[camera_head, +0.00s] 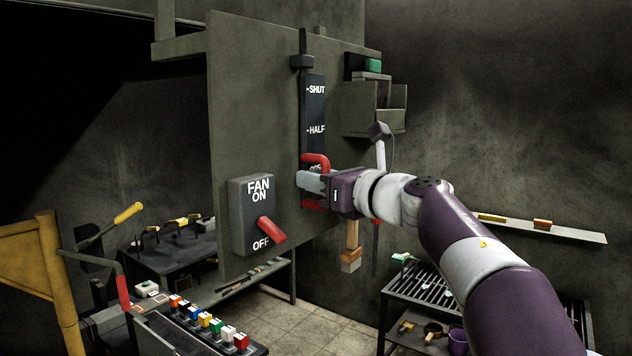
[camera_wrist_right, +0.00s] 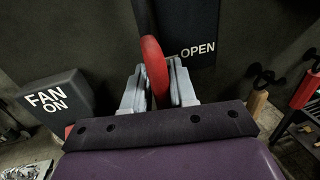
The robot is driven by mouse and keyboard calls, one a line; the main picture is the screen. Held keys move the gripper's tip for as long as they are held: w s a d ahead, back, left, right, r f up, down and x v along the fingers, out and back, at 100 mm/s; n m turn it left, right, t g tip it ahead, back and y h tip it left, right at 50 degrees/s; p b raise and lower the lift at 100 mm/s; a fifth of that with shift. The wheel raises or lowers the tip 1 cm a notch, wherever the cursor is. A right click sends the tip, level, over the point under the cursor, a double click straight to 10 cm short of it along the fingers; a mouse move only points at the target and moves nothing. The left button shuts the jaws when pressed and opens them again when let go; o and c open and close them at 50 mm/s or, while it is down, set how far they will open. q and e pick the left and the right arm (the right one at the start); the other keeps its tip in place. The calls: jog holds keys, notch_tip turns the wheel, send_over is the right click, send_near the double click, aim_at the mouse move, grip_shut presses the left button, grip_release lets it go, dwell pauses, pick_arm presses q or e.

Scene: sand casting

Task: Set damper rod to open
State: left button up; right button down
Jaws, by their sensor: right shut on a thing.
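The damper rod is a dark vertical rod (camera_head: 303,100) with a red loop handle (camera_head: 317,160) at its lower end. It runs beside a black scale plate (camera_head: 315,105) marked SHUT, HALF and, at the bottom, OPEN. My right gripper (camera_head: 303,181) is shut on the red handle, low on the panel at the OPEN mark. In the right wrist view the red handle (camera_wrist_right: 154,66) stands between the two grey fingers, just left of the word OPEN (camera_wrist_right: 198,49). My fingers hide part of the handle and the lettering in the head view. My left gripper is not in view.
A fan switch box (camera_head: 252,215) with a red lever (camera_head: 270,230) pointing at OFF is left of my right gripper. A shelf box (camera_head: 373,108) is on the right. A bench with several coloured-top pieces (camera_head: 210,322) and a slatted rack (camera_head: 440,300) stand below.

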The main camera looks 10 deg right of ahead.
jog(key=shift+w+f, duration=0.1)
jog(key=shift+f, duration=0.2)
jog(key=c, duration=1.1)
grip_release()
jog(key=shift+d, duration=0.15)
jog(key=shift+s+d, duration=0.2)
jog(key=shift+s, duration=0.1)
jog(key=b+v, duration=0.5)
jog(key=v, duration=0.6)
jog(key=shift+s+d, duration=0.3)
